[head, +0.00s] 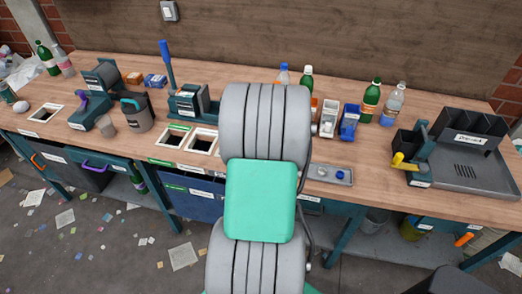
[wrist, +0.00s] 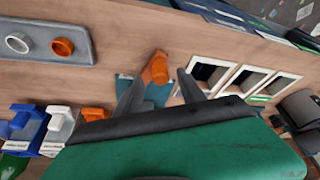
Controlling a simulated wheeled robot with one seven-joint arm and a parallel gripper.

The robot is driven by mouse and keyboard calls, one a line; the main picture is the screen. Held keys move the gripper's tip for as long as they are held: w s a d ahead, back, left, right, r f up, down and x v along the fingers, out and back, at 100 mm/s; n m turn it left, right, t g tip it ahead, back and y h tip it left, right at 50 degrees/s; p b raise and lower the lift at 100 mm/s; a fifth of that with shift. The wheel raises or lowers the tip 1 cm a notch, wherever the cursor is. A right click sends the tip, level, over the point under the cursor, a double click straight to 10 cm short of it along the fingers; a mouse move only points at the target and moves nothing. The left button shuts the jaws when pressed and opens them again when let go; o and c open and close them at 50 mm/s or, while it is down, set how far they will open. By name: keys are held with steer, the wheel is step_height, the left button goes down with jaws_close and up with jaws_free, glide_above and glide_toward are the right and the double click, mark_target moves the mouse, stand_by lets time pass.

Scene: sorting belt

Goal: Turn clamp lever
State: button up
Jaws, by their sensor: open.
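The clamp shows in the wrist view as a teal base (wrist: 158,92) on the wooden bench, with an orange lever (wrist: 159,68) on it. My gripper (wrist: 160,80) is open above it. The fingers point down toward the bench, one on each side of the lever, with a gap to each. I cannot tell how deep the lever sits between them, and no contact shows. The near part of the clamp is hidden by my gripper's body. In the head view my arm covers the clamp and my gripper.
A grey tray with caps (wrist: 40,32) and small bins (head: 349,122) lie near the clamp on one side, framed bench openings (head: 203,141) on the other. Bottles (head: 371,100) stand at the back. A grey station with a yellow handle (head: 403,160) is at the right.

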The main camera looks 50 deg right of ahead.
steer(key=x, duration=0.4)
jaws_close()
stand_by(0.4)
stand_by(1.0)
